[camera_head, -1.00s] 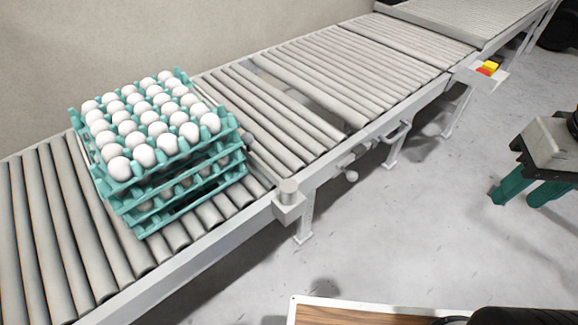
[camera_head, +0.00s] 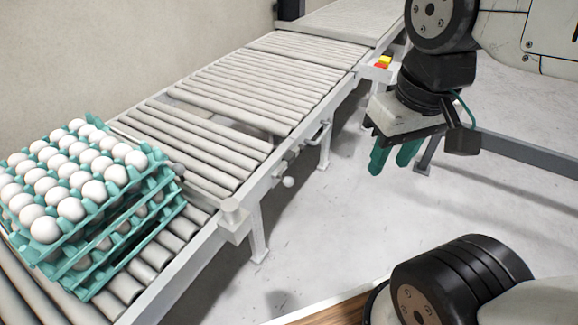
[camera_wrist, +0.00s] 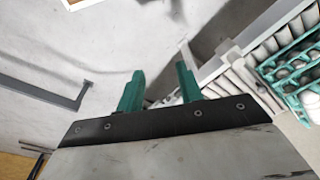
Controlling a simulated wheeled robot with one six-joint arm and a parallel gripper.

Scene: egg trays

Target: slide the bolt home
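My gripper (camera_head: 393,164) hangs in the air on the right in the head view, right of the conveyor and apart from it. Its two teal fingers point down and are spread with nothing between them; the wrist view also shows the gripper (camera_wrist: 160,85) empty. On the conveyor's near side rail, a ball-ended knob (camera_head: 288,182), which looks like the bolt's knob, sticks out below the rail. A bar handle (camera_head: 319,136) sits just beyond it. The bolt's rod and socket are too small to make out.
A stack of teal egg trays (camera_head: 75,235) with white eggs stands on the near rollers (camera_head: 178,232). A box with red and yellow buttons (camera_head: 382,63) is farther along. Open grey floor (camera_head: 335,220) lies beside the conveyor.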

